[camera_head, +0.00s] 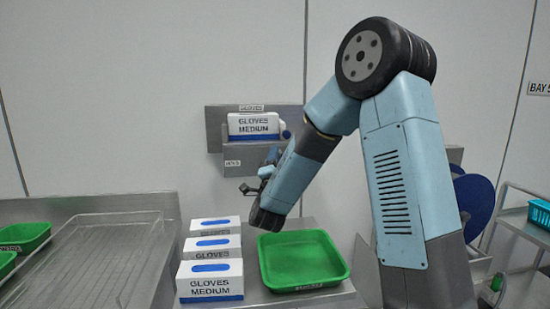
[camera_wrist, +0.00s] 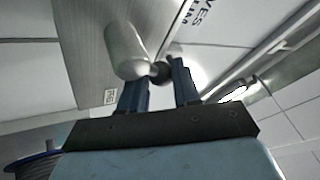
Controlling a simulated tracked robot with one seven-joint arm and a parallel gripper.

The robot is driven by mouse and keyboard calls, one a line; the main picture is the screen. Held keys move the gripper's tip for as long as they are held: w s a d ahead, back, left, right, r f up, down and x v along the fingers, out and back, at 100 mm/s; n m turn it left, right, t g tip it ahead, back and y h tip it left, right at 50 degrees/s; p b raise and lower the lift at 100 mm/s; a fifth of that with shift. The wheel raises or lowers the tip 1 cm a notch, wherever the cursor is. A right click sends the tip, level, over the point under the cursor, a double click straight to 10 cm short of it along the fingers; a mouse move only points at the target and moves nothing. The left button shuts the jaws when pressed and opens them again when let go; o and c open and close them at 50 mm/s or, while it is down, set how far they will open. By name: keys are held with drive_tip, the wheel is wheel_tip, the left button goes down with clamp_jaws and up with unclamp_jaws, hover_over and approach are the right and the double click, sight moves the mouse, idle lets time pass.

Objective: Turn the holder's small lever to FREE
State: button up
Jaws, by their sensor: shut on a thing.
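The holder (camera_head: 214,113) is a grey metal bracket on the wall. It carries a white and blue glove box (camera_head: 253,125) marked GLOVES MEDIUM. My gripper (camera_head: 275,156) is just below the holder's right side, fingers pointing up. In the wrist view my gripper (camera_wrist: 157,74) has its fingers shut around a small dark round knob (camera_wrist: 162,70), which seems to be the lever's end. A pale rounded metal part (camera_wrist: 124,48) stands beside the knob. The lever is hidden in the head view, so I cannot tell its setting.
Several GLOVES MEDIUM boxes (camera_head: 210,285) stand in a row on the bench below, left of an empty green tray (camera_head: 303,262). A cart with a blue basket (camera_head: 540,212) is at the far right.

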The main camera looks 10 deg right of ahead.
drive_tip(key=m+g+h, duration=0.1)
drive_tip(key=m, duration=0.2)
drive_tip(key=m+g+h, duration=0.1)
drive_tip(key=m, duration=0.2)
drive_tip(key=d+f+m+g+h, duration=0.1)
drive_tip(key=m+g, duration=0.1)
drive_tip(key=m, duration=0.1)
drive_tip(key=m+g, duration=0.1)
drive_tip(key=m, duration=0.1)
drive_tip(key=f+m+g, duration=0.1)
drive_tip(key=m, duration=0.1)
drive_tip(key=m+g, duration=0.1)
drive_tip(key=m, duration=0.1)
drive_tip(key=shift+w+d+f+g, duration=0.15)
drive_tip(key=shift+d+f+g, duration=0.15)
drive_tip(key=shift+g, duration=0.1)
drive_tip(key=shift+f, duration=0.1)
drive_tip(key=o, duration=1)
drive_tip(key=shift+f, duration=0.15)
drive_tip(key=shift+o, duration=0.2)
drive_tip(key=v, duration=1.3)
drive_tip(key=shift+s+a, duration=0.2)
drive_tip(key=shift+s, duration=0.1)
